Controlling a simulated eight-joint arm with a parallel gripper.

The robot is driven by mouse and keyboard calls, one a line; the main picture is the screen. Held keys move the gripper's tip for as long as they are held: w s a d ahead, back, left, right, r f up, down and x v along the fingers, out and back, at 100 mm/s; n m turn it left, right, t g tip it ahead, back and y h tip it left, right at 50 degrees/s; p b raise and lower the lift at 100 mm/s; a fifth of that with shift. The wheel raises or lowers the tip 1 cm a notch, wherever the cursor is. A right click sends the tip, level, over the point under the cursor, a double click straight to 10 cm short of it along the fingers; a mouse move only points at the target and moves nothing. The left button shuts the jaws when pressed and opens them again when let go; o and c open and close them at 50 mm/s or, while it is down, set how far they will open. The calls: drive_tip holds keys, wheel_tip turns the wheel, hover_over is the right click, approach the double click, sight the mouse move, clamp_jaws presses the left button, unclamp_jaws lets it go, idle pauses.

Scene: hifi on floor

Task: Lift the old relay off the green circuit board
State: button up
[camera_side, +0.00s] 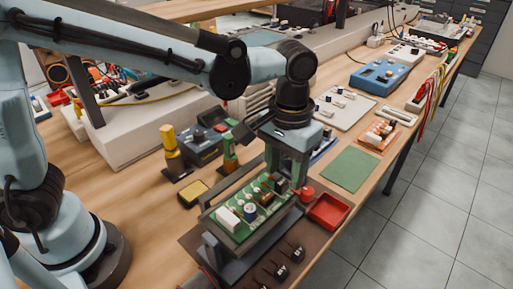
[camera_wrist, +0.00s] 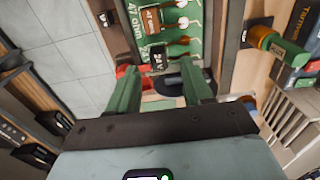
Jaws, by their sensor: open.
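The green circuit board (camera_side: 237,228) is held in a grey frame on a dark mat in the side view. In the wrist view the board (camera_wrist: 181,15) shows at the top. A black relay (camera_wrist: 157,60) with pale lettering sits at the board's near end. My gripper (camera_side: 286,180) is at the board's far end in the side view, pointing down. In the wrist view its two green fingers (camera_wrist: 162,82) are apart, with the relay beyond the gap between them. Whether they touch it is unclear.
A red tray (camera_side: 345,209) lies right of the board, with a red knob (camera_side: 306,193) beside the frame. Several black parts (camera_side: 282,270) lie on the front mat. A yellow-topped tool (camera_side: 169,140) stands left. A green mat (camera_side: 351,169) is bare.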

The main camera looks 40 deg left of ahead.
drive_tip(key=shift+f, duration=1.1)
drive_tip(key=shift+c, duration=0.3)
clamp_jaws()
